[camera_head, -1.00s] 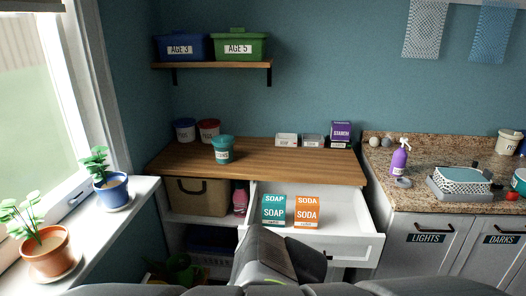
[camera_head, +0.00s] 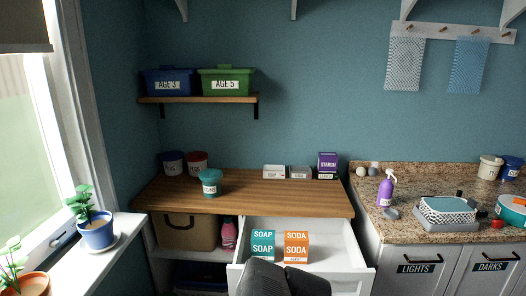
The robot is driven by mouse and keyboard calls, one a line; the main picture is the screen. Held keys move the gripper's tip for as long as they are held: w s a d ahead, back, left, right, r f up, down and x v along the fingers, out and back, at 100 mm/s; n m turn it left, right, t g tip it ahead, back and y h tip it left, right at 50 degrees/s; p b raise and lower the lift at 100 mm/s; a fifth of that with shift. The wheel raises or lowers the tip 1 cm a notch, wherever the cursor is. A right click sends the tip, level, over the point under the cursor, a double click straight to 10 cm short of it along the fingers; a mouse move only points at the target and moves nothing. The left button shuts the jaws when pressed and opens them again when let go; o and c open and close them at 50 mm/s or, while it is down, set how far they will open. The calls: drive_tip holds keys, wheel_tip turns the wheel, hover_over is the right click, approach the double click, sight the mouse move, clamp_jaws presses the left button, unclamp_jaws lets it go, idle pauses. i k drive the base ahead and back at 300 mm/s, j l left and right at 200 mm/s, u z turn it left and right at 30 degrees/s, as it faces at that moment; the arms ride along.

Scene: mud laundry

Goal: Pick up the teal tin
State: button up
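A teal tin (camera_head: 209,183) with a teal lid and a pale label stands upright near the middle left of the wooden counter (camera_head: 290,194). Another round teal container (camera_head: 511,209) sits at the right edge of the granite counter, partly cut off by the frame. A dark grey part of my arm rises from the bottom middle, in front of the open drawer. My gripper's fingers do not show, so its hold cannot be seen.
The open white drawer (camera_head: 330,254) juts out below the counter, with a teal soap box (camera_head: 262,245) and an orange soda box (camera_head: 296,248). Blue (camera_head: 172,163) and red-lidded (camera_head: 197,162) tins stand behind the teal tin. A wall shelf (camera_head: 200,100) hangs above.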

sight(211, 190)
drive_tip(key=i+j+z, duration=0.3)
drive_tip(key=i, duration=0.3)
drive_tip(key=i+j+z, duration=0.25)
drive_tip(key=i+j, duration=0.15)
drive_tip(key=i, duration=0.2)
